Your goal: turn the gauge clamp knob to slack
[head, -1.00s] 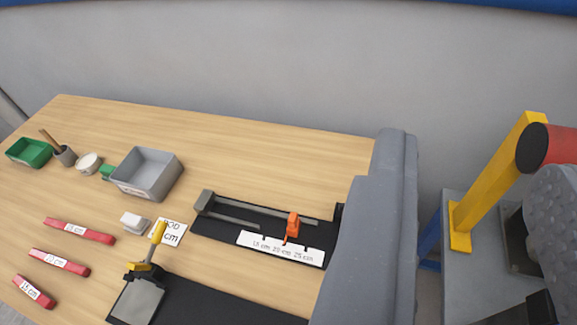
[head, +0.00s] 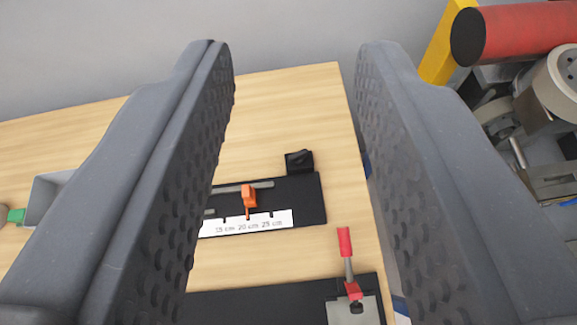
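The gauge is a black board (head: 312,205) with a grey rail, on the wooden table. An orange slider (head: 249,196) stands on it, its pointer near the 20 cm mark of a white scale strip (head: 265,223). A small black block with a raised top (head: 299,160) sits at the board's back right corner; I cannot tell whether it is the clamp knob. My gripper (head: 297,62) is open and empty. Its two grey fingers rise on either side of the view with a wide gap, and the gauge shows between them. The left finger hides the gauge's left part.
A red-handled clamp (head: 345,255) stands on a second black board nearer me. A grey bin (head: 48,205) is partly hidden at the left. Beyond the table's right edge are a yellow post (head: 440,50), a red cylinder (head: 520,40) and machinery. Bare tabletop lies behind the gauge.

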